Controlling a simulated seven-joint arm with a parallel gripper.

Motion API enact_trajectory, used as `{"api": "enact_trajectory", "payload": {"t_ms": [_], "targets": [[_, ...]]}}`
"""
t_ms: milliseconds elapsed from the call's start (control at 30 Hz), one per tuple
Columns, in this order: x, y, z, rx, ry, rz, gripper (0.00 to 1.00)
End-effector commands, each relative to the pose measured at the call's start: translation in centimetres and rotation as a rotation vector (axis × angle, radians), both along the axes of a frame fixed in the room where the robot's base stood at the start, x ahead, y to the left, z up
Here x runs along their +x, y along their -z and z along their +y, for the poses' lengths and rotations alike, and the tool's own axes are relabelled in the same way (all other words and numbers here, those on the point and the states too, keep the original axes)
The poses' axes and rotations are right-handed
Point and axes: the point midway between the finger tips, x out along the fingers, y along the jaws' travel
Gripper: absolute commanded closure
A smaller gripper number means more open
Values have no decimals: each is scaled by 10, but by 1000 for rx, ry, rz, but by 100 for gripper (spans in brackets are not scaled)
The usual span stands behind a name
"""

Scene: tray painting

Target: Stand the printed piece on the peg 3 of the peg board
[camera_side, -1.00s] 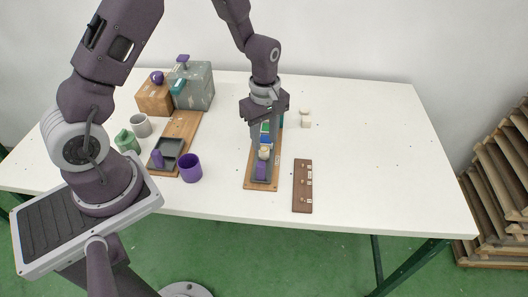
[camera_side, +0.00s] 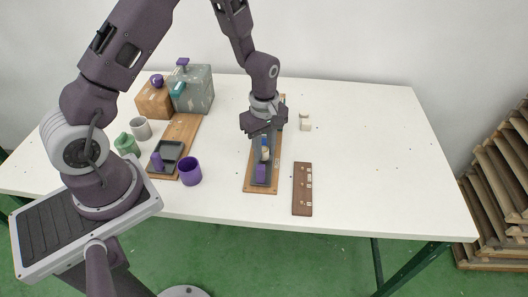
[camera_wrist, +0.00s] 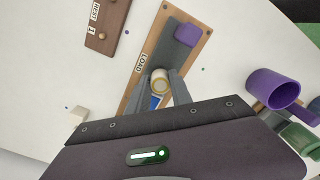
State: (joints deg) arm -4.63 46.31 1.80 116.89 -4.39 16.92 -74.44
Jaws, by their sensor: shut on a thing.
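My gripper (camera_wrist: 159,74) is shut on a small round cream piece with a yellow ring (camera_wrist: 160,84), seen end-on between the fingertips over the long load board. In the side view the cream piece (camera_side: 265,154) shows at my gripper (camera_side: 262,150). A blue part (camera_wrist: 156,102) shows behind it between the fingers; I cannot tell whether it belongs to the same piece. The dark brown board with small pegs and white labels (camera_side: 302,190) lies to the right; its corner in the wrist view (camera_wrist: 106,22) reads "REST" and "1". Peg 3's label is not legible.
The load board (camera_side: 250,186) has a grey strip with a purple block (camera_side: 260,174) at its near end. The right table is clear.

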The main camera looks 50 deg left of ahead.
Motion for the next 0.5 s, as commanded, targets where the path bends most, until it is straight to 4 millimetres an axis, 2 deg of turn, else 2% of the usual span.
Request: {"api": "enact_trajectory", "payload": {"t_ms": [200,300,400,500], "targets": [[2,-57,0,1,1,-8,100],[1,-76,-1,0,2,-6,100],[2,-85,-9,0,27,-3,100],[3,-80,-36,0,109,1,100]]}}
